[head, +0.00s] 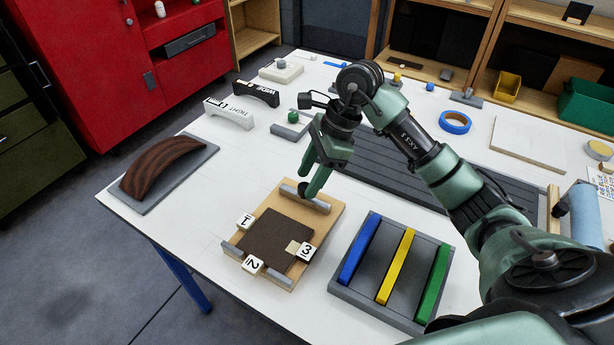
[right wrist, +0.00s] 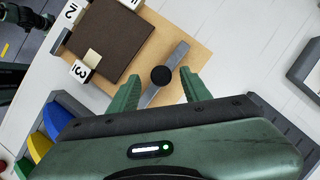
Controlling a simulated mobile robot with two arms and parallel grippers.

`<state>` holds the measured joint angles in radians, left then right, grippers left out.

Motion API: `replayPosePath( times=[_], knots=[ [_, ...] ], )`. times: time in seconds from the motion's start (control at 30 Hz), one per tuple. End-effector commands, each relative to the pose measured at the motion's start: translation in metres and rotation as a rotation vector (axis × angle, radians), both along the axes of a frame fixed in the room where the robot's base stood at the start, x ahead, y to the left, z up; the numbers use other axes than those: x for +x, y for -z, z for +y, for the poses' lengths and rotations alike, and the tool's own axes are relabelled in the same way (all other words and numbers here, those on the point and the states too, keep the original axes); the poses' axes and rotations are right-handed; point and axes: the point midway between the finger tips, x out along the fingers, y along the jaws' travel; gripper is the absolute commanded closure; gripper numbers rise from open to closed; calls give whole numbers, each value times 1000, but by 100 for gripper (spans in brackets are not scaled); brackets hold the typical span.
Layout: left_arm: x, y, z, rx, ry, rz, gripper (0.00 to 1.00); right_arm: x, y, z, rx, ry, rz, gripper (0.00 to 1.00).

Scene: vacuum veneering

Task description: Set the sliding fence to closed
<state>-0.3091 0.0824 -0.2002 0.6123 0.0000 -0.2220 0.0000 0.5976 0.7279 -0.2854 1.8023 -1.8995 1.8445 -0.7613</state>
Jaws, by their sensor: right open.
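The sliding fence is a grey bar (head: 318,204) with a round black knob, lying across one end of a wooden board (head: 333,215). It also shows in the right wrist view (right wrist: 176,57), with its knob (right wrist: 161,76) between the finger lines. A gap separates the bar from the brown square panel (head: 277,239) on the board. My right gripper (head: 312,182) is open and points down above the fence. In the right wrist view its fingers (right wrist: 158,88) lie on either side of the bar and hold nothing. Its fingers partly cover the knob in the head view.
White blocks numbered 1 (head: 246,221), 2 (head: 252,264) and 3 (head: 306,252) sit around the panel. A grey tray with blue, yellow (head: 396,266) and green bars stands to the right. A curved brown piece (head: 160,166) lies at left. White table shows between them.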

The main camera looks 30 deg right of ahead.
Motion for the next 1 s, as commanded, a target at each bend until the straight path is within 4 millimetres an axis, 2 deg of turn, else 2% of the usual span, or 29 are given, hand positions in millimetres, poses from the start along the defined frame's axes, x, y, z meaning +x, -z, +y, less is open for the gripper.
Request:
replayPosePath(
  times=[0.23, 0.43, 0.47, 0.6, 0.63, 1.0],
  knots=[
    [19, -6, -2, -3, -1, -28, 45, 2, 16, 6, 0, 1, 0, 52],
    [20, -5, -2, -4, -1, -30, 45, 2, 16, 6, 0, 1, 0, 52],
    [19, -5, -2, -3, -1, -29, 45, 2, 16, 6, 0, 1, 0, 55],
    [16, -5, -2, -5, -2, -25, 45, 2, 16, 6, 0, 1, 0, 94],
    [15, -5, -3, -4, -2, -24, 45, 2, 16, 6, 0, 1, 0, 100],
    [12, -5, -4, -5, -2, -18, 45, 2, 16, 6, 0, 1, -1, 100]
  ],
)
